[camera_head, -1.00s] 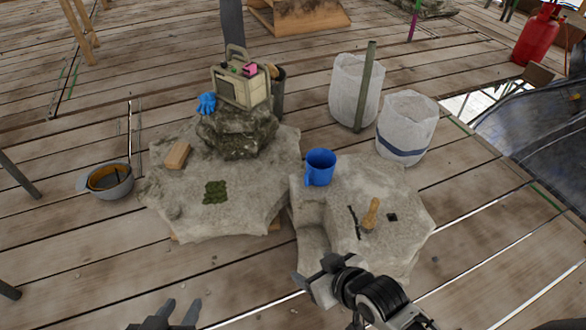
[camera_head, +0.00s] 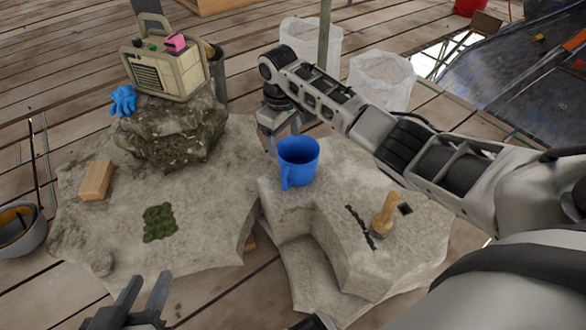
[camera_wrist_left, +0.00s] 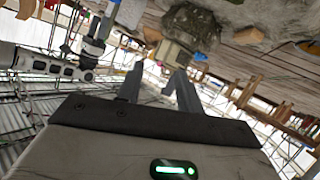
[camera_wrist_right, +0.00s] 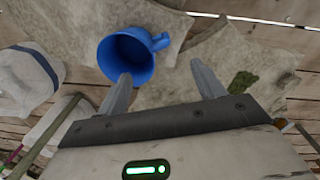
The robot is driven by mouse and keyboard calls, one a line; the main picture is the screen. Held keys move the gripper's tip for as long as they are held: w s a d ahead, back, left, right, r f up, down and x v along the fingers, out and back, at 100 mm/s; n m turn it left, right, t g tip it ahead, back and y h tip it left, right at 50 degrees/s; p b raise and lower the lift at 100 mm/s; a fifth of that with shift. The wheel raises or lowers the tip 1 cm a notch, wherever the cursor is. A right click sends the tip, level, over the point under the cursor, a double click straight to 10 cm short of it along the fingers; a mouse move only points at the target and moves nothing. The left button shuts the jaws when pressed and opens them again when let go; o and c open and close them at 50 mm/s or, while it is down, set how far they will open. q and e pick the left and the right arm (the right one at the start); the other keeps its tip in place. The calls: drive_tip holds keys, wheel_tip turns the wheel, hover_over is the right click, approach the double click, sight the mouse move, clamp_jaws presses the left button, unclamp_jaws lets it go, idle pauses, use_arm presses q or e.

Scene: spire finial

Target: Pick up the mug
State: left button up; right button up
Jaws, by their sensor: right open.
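The blue mug (camera_head: 299,161) stands upright on the right-hand stone block (camera_head: 345,210), near its left back edge. Its handle faces front left in the head view. My right gripper (camera_head: 282,143) is just behind the mug, pointing down, its fingertips partly hidden by the mug. In the right wrist view my right gripper (camera_wrist_right: 162,85) is open and empty, and the mug (camera_wrist_right: 127,55) lies beyond the fingertips, nearer the left finger. I cannot tell whether they touch. My left gripper (camera_head: 143,290) is open and empty at the bottom left of the head view.
A brush with a wooden handle (camera_head: 386,213) stands on the right block. The left stone slab (camera_head: 215,205) carries moss (camera_head: 159,222), a wooden block (camera_head: 97,180) and a boulder with a radio (camera_head: 165,65) and blue glove (camera_head: 123,100). White sacks (camera_head: 381,80) stand behind.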

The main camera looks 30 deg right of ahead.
drive_tip(key=b, duration=0.3)
hover_over(287, 169)
drive_tip(key=f, duration=0.7)
drive_tip(key=shift+s+a, duration=0.2)
drive_tip(key=shift+a, duration=0.1)
drive_tip(key=f+b, duration=0.1)
drive_tip(key=f, duration=0.1)
drive_tip(key=f+b, duration=0.1)
drive_tip(key=f, duration=0.1)
drive_tip(key=f+b, duration=0.1)
drive_tip(key=f, duration=0.1)
drive_tip(key=shift+w+d, duration=0.15)
drive_tip(key=shift+d, duration=0.1)
use_arm(q)
drive_tip(key=d+r+n+t+h, duration=0.1)
drive_tip(key=d+r+t+h, duration=0.1)
drive_tip(key=shift+w+r+n+h, duration=0.2)
drive_tip(key=shift+r+n+h, duration=0.05)
drive_tip(key=shift+n+h, duration=0.15)
use_arm(e)
drive_tip(key=shift+r, duration=0.1)
drive_tip(key=c, duration=1.3)
use_arm(q)
drive_tip(key=shift+r, duration=0.1)
use_arm(e)
drive_tip(key=shift+o, duration=0.2)
drive_tip(key=shift+r, duration=0.2)
